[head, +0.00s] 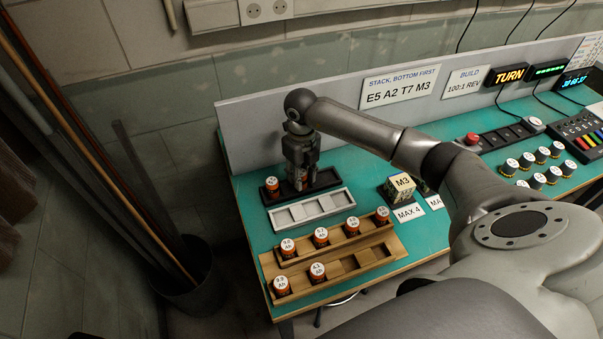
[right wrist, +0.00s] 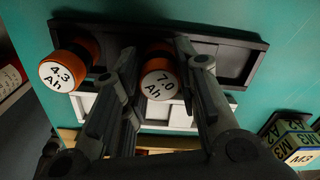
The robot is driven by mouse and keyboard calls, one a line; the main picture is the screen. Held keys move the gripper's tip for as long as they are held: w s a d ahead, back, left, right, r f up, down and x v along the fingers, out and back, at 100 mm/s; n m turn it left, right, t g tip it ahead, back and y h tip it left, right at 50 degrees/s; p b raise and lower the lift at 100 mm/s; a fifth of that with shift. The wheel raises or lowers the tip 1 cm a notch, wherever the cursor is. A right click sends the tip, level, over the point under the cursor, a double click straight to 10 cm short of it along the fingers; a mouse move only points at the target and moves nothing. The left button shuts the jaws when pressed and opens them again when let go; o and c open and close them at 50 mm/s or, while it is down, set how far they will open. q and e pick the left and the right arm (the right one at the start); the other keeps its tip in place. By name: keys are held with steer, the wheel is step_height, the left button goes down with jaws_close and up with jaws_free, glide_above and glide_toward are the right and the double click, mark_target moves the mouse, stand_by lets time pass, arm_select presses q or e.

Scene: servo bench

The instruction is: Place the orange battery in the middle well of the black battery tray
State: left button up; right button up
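The black battery tray (head: 328,180) lies at the back left of the bench; it also shows in the right wrist view (right wrist: 235,60). An orange battery marked 7.0 Ah (right wrist: 160,76) stands at the tray's middle well, between the fingers of my right gripper (right wrist: 157,50). The fingers are close on both sides of it; whether they touch it is unclear. In the head view my right gripper (head: 300,180) points down over the tray and partly hides this battery. A battery marked 4.3 Ah (right wrist: 68,70) stands in the left well. The right well is empty. My left gripper is not in view.
A white tray (head: 345,207) with empty wells lies just in front. A wooden rack (head: 380,240) in front of that holds several similar batteries. A block marked M3 (head: 402,184) and MAX 4 card (head: 409,213) are to the right. A low partition (head: 250,130) stands behind the trays.

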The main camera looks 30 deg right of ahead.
mark_target(302, 173)
steer(key=o, duration=0.3)
steer(key=shift+o, duration=0.2)
steer(key=shift+r, duration=0.5)
step_height(302, 173, up, 11)
steer(key=b, duration=0.3)
steer(key=shift+r, duration=0.2)
